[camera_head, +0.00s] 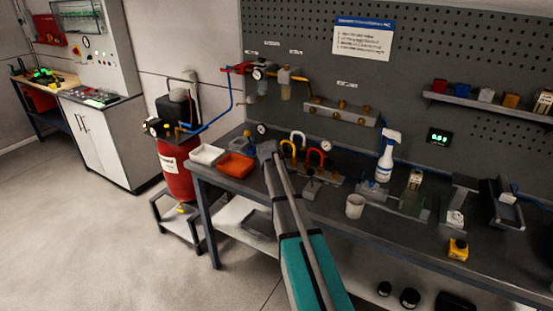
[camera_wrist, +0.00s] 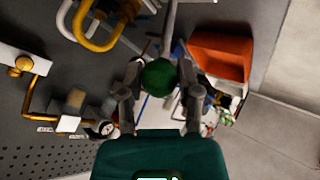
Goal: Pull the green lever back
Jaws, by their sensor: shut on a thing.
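The green lever's round knob (camera_wrist: 159,77) shows in the middle of the wrist view, with a grey rod running up from it. My gripper (camera_wrist: 158,88) has a finger on each side of the knob and is shut on it. In the head view my gripper (camera_head: 266,150) is over the workbench, to the right of the orange tray. The green knob is hidden there behind my arm and gripper.
An orange tray (camera_head: 236,165) and a white tray (camera_head: 206,154) lie left of my gripper. Yellow and red shackles (camera_head: 318,156) stand close on its right. A spray bottle (camera_head: 387,158) and a white cup (camera_head: 355,206) are further right on the workbench (camera_head: 330,205).

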